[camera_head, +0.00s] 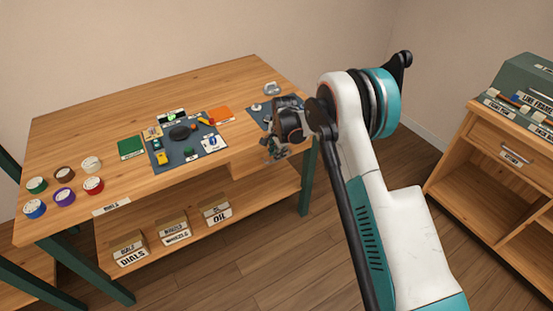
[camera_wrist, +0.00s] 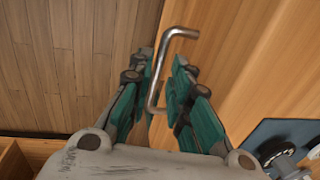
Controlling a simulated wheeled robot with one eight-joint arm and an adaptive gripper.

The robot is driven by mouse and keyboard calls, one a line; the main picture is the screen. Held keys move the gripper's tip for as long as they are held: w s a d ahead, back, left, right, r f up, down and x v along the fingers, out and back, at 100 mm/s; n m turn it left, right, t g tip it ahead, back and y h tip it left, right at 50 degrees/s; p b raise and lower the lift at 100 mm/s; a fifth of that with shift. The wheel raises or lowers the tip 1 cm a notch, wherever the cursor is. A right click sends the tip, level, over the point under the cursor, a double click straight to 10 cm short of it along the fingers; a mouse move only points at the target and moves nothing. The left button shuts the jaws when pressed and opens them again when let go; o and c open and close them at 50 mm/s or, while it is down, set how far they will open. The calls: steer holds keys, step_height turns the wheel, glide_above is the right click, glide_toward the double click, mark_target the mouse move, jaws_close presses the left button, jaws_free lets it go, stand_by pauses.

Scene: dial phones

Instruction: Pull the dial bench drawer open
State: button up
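The wooden dial bench (camera_head: 80,125) fills the left of the head view. Its drawer (camera_head: 252,163) is under the top near the right end, partly hidden by my gripper. The drawer's bent metal handle (camera_wrist: 158,70) shows in the wrist view, against the light wood of the bench (camera_wrist: 250,60). My gripper (camera_head: 270,154) is at the bench's front edge by the drawer. In the wrist view, my gripper (camera_wrist: 162,64) is open, with its fingers on either side of the handle bar. I cannot tell whether either finger touches it. The handle is hidden in the head view.
Tape rolls (camera_head: 64,197), a dark mat (camera_head: 185,160) with small parts and a second mat (camera_head: 258,115) lie on the bench. Labelled boxes (camera_head: 175,232) stand on the lower shelf. A wooden cabinet (camera_head: 470,150) is at right. Floor (camera_head: 260,265) before the bench is clear.

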steer(key=shift+w+a+f, duration=0.1)
steer(key=shift+w+f, duration=0.05)
steer(key=shift+f, duration=0.85)
jaws_close()
